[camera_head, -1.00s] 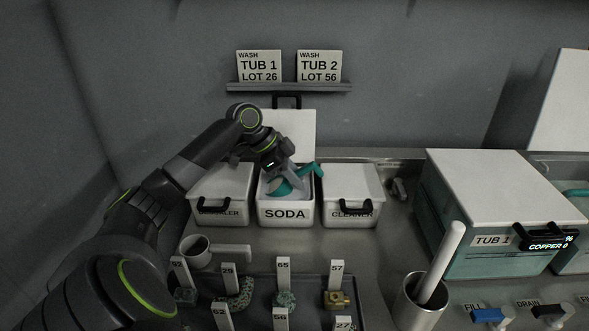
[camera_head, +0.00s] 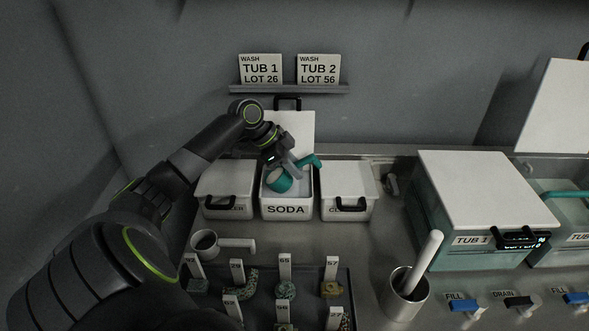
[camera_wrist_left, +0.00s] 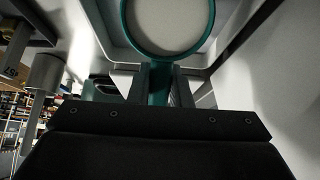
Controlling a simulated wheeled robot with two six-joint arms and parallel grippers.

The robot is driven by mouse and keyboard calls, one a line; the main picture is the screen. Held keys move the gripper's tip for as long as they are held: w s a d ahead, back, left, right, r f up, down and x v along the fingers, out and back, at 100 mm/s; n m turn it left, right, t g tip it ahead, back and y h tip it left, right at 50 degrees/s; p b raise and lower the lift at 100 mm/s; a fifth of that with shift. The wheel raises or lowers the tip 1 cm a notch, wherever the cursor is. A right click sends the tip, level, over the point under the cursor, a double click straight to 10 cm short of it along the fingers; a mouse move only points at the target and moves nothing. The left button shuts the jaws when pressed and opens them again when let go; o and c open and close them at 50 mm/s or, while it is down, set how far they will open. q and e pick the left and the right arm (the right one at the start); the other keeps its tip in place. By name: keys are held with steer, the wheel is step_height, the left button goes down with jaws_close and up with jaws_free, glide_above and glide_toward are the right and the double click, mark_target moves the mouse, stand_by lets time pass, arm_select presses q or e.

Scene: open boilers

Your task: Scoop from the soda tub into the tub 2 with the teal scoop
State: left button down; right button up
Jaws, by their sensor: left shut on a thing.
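My left gripper (camera_head: 288,170) is shut on the handle of the teal scoop (camera_head: 281,182). The scoop is at the mouth of the open soda tub (camera_head: 286,210), its handle sloping up to the right. In the left wrist view the scoop's round teal rim (camera_wrist_left: 124,22) encloses a smooth pale surface, which looks like white powder. The soda tub's lid stands raised behind it. Tub 2 (camera_head: 567,252) is partly in view at the right edge, with its white lid (camera_head: 556,108) raised. My right gripper is not in view.
Closed white tubs flank the soda tub, one on the left (camera_head: 226,178) and the cleaner tub (camera_head: 346,178). Lidded tub 1 (camera_head: 440,235) stands between here and tub 2. A metal cup (camera_head: 405,300) holds a white rod. A tagged tray and a handled cup are in front.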

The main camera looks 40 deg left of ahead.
mark_target(301, 160)
arm_select(q)
steer(key=shift+r+p, duration=0.9)
steer(key=shift+r, duration=1.35)
steer(key=shift+w+d+r+p, duration=0.15)
steer(key=shift+d+r+p, duration=0.05)
steer(key=shift+r+p, duration=0.15)
steer(key=w+d+r+g+y+p, duration=0.1)
steer(key=p, duration=0.1)
steer(key=w+d+r+g+y+p, duration=0.1)
steer(key=d+p, duration=0.1)
steer(key=shift+w+r+y, duration=0.15)
steer(key=shift+w+y, duration=0.15)
steer(key=shift+y, duration=0.1)
steer(key=shift+w+d+r+g+y+p, duration=0.2)
steer(key=shift+w+d+g+y+p, duration=0.1)
steer(key=shift+w+d+g+y, duration=0.15)
steer(key=shift+s, duration=0.1)
